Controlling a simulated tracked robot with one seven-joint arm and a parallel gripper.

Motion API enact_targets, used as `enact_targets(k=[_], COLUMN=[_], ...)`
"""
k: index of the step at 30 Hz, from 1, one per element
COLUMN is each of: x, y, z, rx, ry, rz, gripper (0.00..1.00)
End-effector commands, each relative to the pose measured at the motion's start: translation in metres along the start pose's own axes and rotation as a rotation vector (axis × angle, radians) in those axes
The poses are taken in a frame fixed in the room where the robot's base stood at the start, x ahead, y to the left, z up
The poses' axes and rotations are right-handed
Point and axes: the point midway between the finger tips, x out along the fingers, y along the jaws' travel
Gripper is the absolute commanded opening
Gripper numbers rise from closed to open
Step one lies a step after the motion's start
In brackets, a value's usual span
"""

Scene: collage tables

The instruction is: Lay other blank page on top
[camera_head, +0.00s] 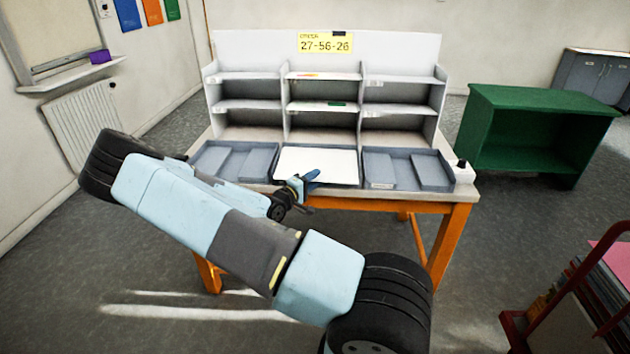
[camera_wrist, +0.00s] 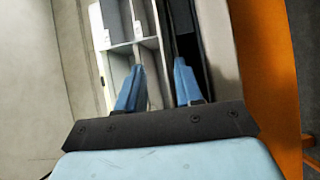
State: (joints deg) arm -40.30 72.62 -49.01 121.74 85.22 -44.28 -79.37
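A white blank page or sheet (camera_head: 318,166) lies over the middle tray area on the table, in front of the shelf unit. I cannot tell whether it is one page or more. My gripper (camera_head: 311,177) is at the front edge of this white sheet, just over it or touching it. In the wrist view my gripper (camera_wrist: 159,68) has its two blue fingers apart, with no page visible between them. My arm hides part of the left side of the table.
Blue-grey trays stand on the table (camera_head: 455,198), left (camera_head: 205,160) and right (camera_head: 432,170). A white shelf unit (camera_head: 438,90) with a yellow number sign (camera_head: 325,43) stands behind. A green cabinet (camera_head: 540,100) is to the right, a red cart (camera_head: 545,310) at lower right.

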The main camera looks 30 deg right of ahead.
Motion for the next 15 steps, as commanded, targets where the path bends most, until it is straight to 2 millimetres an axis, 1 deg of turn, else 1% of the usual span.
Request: enact_targets(k=[5,8,11,15], x=[0.0,-0.005,-0.016,-0.041], y=[0.0,0.0,0.0,0.0], z=[0.0,0.0,-0.001,-0.001], rx=[0.0,0.0,0.0,0.001], ry=[0.0,0.0,0.002,0.002], rz=[0.0,-0.001,0.0,-0.002], gripper=[0.36,0.36,0.36,0.36])
